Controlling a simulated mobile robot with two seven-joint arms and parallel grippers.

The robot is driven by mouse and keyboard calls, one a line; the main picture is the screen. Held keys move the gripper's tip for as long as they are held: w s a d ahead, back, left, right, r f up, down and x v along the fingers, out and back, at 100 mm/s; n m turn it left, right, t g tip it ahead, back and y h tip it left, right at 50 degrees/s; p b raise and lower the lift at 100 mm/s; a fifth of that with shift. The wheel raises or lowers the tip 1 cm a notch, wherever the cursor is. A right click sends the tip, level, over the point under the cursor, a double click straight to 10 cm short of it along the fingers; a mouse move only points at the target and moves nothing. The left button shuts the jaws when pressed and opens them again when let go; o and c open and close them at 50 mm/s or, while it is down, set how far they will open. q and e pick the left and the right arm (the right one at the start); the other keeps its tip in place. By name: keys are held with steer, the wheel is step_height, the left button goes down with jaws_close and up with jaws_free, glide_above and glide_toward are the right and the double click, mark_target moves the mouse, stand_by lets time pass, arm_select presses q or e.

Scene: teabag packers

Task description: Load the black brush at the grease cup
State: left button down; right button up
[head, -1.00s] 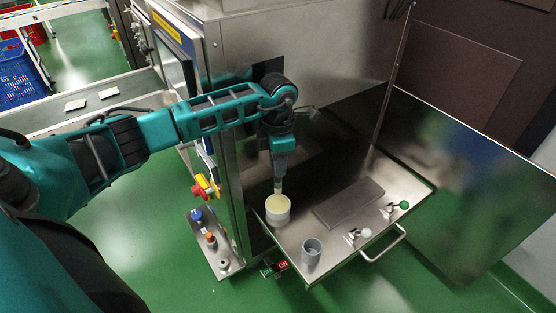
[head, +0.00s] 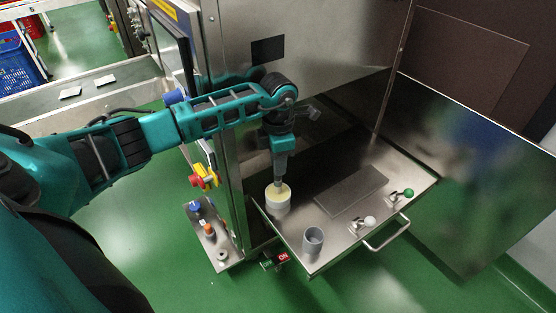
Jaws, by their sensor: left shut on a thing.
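The grease cup (head: 278,205) is a white round cup with pale yellow grease at its top, standing at the left part of the steel tray. My left gripper (head: 281,173) points down right above the cup and is shut on the brush (head: 279,185). Only a short lower part of the brush shows, and its colour is hard to tell. Its tip meets the grease inside the cup's rim; how deep it reaches is hidden. My right gripper is not in view.
The steel tray (head: 318,262) also carries a grey cup (head: 313,240), a dark flat plate (head: 351,192), a white-knobbed lever (head: 369,221) and a green-knobbed lever (head: 408,193). The machine's steel body (head: 325,45) stands close behind my left arm.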

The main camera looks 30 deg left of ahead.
arm_select(q)
steer(key=shift+f+b, duration=0.35)
steer(key=shift+f, duration=0.2)
stand_by(1.4)
steer(key=shift+r+p, duration=2.9)
steer(key=shift+r, duration=0.7)
steer(key=shift+f, duration=0.1)
